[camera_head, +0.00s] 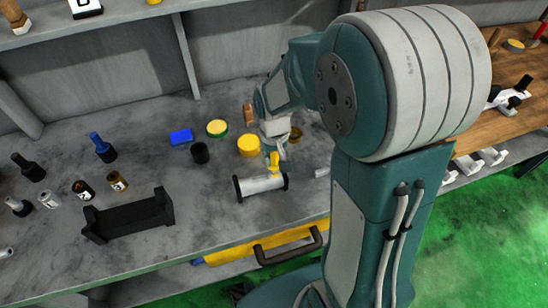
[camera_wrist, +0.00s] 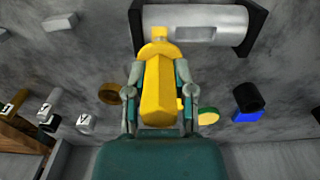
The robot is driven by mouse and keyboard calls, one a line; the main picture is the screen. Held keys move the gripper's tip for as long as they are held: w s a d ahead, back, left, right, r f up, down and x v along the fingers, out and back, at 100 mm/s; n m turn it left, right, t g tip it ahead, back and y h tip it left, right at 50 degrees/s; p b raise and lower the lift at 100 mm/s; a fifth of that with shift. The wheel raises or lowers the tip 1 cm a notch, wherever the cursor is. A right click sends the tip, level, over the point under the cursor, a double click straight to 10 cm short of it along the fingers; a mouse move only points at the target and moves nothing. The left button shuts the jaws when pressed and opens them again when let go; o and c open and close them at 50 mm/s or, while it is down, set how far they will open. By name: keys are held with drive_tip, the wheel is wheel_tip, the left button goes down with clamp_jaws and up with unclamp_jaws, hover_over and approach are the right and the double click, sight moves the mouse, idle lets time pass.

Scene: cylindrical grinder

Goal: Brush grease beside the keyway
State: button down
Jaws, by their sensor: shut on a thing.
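A silver shaft (camera_head: 262,184) lies across a black cradle on the bench. In the wrist view the shaft (camera_wrist: 165,28) shows a slot, the keyway (camera_wrist: 208,34), on its face. My gripper (camera_wrist: 158,90) is shut on a yellow brush-like tool (camera_wrist: 158,86), which also shows in the head view (camera_head: 274,160). The tool's narrow end overlaps the shaft's near edge in the wrist view, left of the keyway. I cannot tell whether it touches the shaft. No grease is clear to see.
A black empty cradle (camera_head: 130,216) and several small bottles are at left. Bare bench lies between.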

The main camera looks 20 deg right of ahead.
drive_tip(key=shift+s, duration=0.6)
drive_tip(key=shift+w, duration=0.3)
drive_tip(key=shift+r, duration=2.95)
